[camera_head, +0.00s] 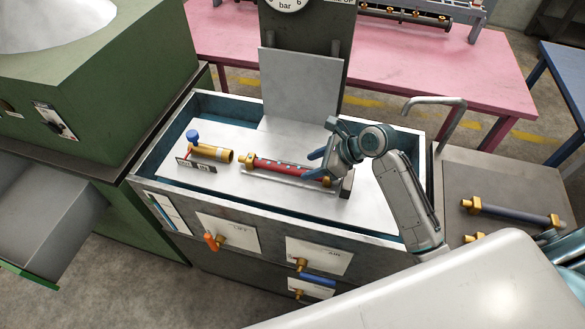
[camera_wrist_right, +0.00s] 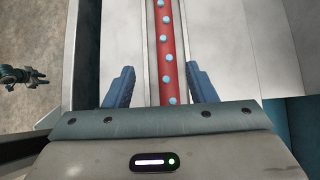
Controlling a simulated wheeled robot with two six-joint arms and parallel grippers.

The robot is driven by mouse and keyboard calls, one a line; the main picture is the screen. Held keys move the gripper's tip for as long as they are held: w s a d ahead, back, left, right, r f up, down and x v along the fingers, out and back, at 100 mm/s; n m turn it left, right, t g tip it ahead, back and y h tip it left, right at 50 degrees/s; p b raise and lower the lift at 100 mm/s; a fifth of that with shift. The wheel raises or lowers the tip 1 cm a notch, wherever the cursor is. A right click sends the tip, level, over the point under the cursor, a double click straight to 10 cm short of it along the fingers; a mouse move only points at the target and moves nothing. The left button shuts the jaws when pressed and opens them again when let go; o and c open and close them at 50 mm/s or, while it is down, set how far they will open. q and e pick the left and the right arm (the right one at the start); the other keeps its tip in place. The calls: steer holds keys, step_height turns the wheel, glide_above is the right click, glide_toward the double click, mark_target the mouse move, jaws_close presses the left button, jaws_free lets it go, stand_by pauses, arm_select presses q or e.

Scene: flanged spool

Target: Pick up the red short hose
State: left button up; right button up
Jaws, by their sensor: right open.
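The red short hose (camera_head: 285,170) lies in a narrow channel on the bench's pale top, with brass fittings at its ends and pale blue dots along it. In the right wrist view the hose (camera_wrist_right: 168,55) runs lengthwise between the two blue fingers. My right gripper (camera_head: 313,165) is open over the right part of the hose; its fingers (camera_wrist_right: 162,85) stand apart on either side, with visible gaps. It hides part of the hose. A dark jaw-like shape, apparently my left gripper (camera_wrist_right: 38,77), shows small at the left of the wrist view; its opening is unclear.
A brass fitting with a blue knob (camera_head: 212,152) stands left of the hose. The bench's raised rim (camera_head: 150,160) surrounds the work area, with an upright grey plate (camera_head: 300,85) behind. A dark hose (camera_head: 510,213) lies on the right side table.

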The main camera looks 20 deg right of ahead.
mark_target(295, 168)
steer(key=shift+w+a+f, duration=0.3)
steer(key=shift+w+f, duration=0.2)
steer(key=shift+w, duration=0.1)
steer(key=shift+w+a+f+p, duration=0.15)
steer(key=shift+w+a+p, duration=0.1)
steer(key=shift+p, duration=0.1)
steer(key=p+x, duration=0.1)
steer(key=x, duration=0.2)
steer(key=shift+a, duration=0.15)
steer(key=shift+w+a+f, duration=0.2)
steer(key=shift+w+f, duration=0.1)
steer(key=shift+f, duration=0.05)
steer(key=shift+c, duration=0.4)
steer(key=shift+r, duration=0.1)
jaws_close()
